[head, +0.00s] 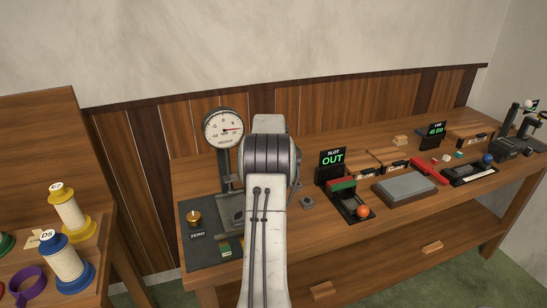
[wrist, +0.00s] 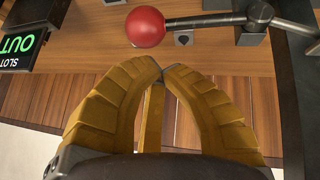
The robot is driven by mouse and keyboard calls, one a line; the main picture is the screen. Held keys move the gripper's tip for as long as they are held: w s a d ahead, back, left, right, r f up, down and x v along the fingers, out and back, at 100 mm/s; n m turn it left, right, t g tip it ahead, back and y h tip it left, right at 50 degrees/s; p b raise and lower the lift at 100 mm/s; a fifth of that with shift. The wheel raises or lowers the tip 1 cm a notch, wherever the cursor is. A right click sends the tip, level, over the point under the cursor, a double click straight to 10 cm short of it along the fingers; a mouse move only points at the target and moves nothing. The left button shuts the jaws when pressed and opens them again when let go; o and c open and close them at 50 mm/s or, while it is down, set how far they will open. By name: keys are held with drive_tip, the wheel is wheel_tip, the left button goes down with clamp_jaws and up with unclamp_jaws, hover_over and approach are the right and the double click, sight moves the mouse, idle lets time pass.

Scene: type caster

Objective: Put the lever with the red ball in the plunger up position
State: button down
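The red ball (wrist: 145,26) is on the left end of a dark lever rod (wrist: 205,20) at the top of the wrist view. The rod runs roughly level in that picture to a metal joint (wrist: 260,12) at the right. In the head view, the red ball and lever do not show; my arm covers that area. My gripper (wrist: 162,72) shows in the wrist view with its yellow fingertips together, or very nearly so. The tips appear below the ball in the picture, apart from it. Nothing is clearly gripped.
A dial gauge (head: 223,130) stands on a dark mat (head: 200,255) left of my arm. A sign reading SLOT OUT (head: 333,157) stands right, with an orange ball (head: 363,211) in front. A grey slab (head: 404,190) lies further right. Thread spools (head: 68,208) stand on the left bench.

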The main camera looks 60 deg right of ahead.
drive_tip(key=shift+s+f+p, duration=0.2)
drive_tip(key=shift+f+p, duration=0.2)
drive_tip(key=shift+f, duration=0.25)
drive_tip(key=shift+f, duration=0.1)
drive_tip(key=shift+s+d+f+b, duration=0.1)
drive_tip(key=shift+f+b, duration=0.3)
drive_tip(key=shift+b, duration=0.15)
drive_tip(key=shift+s+d+f+b, duration=0.1)
drive_tip(key=shift+f+b, duration=0.3)
drive_tip(key=shift+b, duration=0.15)
drive_tip(key=shift+s+d+f+b, duration=0.1)
drive_tip(key=shift+d+f+b, duration=0.15)
drive_tip(key=shift+f+b, duration=0.3)
drive_tip(key=shift+r, duration=0.25)
